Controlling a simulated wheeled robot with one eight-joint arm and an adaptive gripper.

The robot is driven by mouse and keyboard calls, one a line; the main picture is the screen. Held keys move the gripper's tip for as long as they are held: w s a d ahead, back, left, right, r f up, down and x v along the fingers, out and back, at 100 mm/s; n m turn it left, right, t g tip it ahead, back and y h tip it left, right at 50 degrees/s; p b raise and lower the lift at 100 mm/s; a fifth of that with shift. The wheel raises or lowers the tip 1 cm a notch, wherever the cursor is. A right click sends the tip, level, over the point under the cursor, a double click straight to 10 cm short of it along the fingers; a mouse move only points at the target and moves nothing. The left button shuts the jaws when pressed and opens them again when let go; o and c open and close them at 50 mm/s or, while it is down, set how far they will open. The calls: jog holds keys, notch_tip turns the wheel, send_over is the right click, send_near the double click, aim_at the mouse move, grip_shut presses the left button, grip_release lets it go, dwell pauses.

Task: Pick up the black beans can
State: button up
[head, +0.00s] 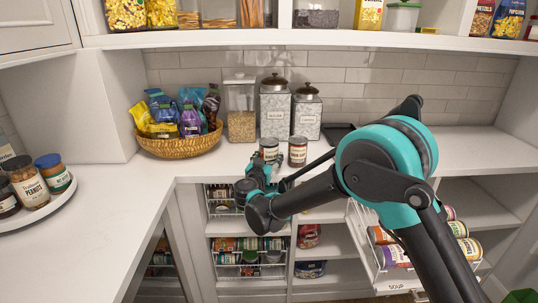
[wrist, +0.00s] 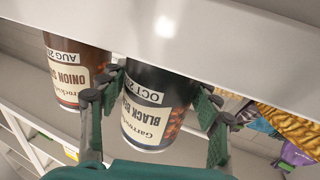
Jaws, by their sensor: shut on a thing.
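The black beans can (wrist: 150,125) has a dark wrapper and a cream label reading "BLACK B…", upside down in the wrist view. My gripper (wrist: 160,93) is shut on it, with one finger on each side. In the head view the can (head: 269,147) is at the front part of the counter, just beyond my gripper (head: 262,165), which hides its lower part. I cannot tell whether its base touches the counter. An onion soup can (head: 298,151) stands close to its right; in the wrist view that brown can (wrist: 72,75) is at the left, close by the finger.
Behind stand a glass jar (head: 240,112) and two grey canisters (head: 275,112). A wicker basket (head: 178,147) of snack bags is at the left. A wire rack of cans (head: 390,262) is pulled out below right. The left counter (head: 100,225) has clear room.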

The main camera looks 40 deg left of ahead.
jog(key=shift+c, duration=1.4)
notch_tip(320, 180, up, 20)
